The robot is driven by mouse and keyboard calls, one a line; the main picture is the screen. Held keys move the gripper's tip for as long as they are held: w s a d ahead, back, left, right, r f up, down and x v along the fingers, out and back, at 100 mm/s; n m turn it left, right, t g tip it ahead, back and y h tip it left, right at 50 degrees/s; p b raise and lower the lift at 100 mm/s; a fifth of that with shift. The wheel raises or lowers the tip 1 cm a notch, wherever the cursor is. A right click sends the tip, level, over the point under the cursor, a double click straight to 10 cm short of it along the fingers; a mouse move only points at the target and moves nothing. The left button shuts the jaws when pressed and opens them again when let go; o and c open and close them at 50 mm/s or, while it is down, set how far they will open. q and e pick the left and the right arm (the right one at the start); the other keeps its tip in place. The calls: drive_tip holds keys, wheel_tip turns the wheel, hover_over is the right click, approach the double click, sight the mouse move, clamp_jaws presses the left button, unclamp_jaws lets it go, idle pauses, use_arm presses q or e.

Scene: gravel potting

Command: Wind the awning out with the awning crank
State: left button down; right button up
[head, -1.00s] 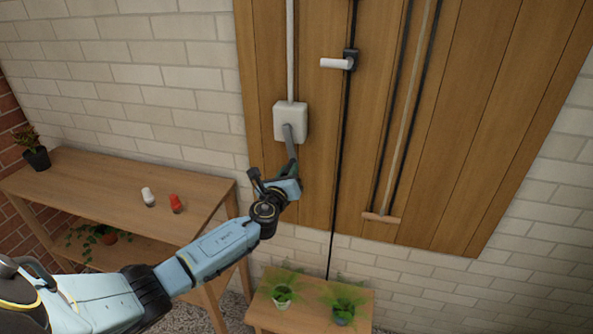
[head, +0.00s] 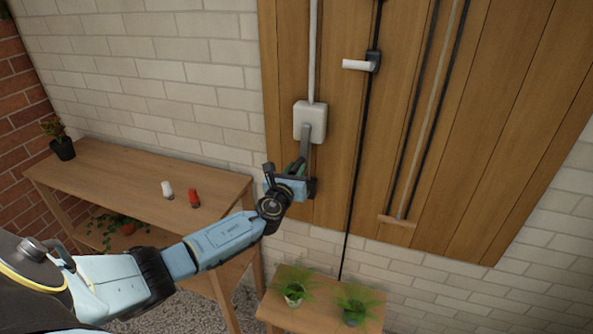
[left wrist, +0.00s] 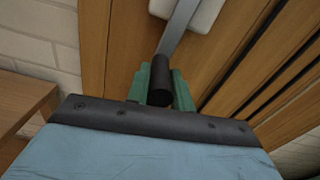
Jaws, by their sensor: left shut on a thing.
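The awning crank is on the wooden wall panel: a white box (head: 318,122) with a grey crank arm (head: 305,142) hanging down from it, tilted slightly left at its lower end. In the left wrist view the grey arm (left wrist: 180,28) ends in a dark cylindrical handle (left wrist: 161,80). My left gripper (head: 298,172) is at the lower end of the arm, below the box. Its green fingers are shut around the dark handle in the left wrist view (left wrist: 160,88). The awning itself is not in view. My right gripper is not in view.
A white-handled lever (head: 358,64) sits on a black cord right of the box. Further right, cords hang with a wooden bar (head: 398,221). A wooden shelf table (head: 135,175) stands left, with white and red small items. A low bench (head: 322,312) with ferns stands below.

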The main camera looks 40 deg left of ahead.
use_arm(q)
drive_tip(key=c, duration=1.2)
unclamp_jaws()
drive_tip(key=shift+a, duration=0.1)
drive_tip(key=shift+c, duration=0.2)
drive_tip(key=p+v, duration=0.1)
drive_tip(key=v, duration=1.2)
drive_tip(key=shift+s, duration=0.15)
drive_tip(key=shift+r, duration=0.1)
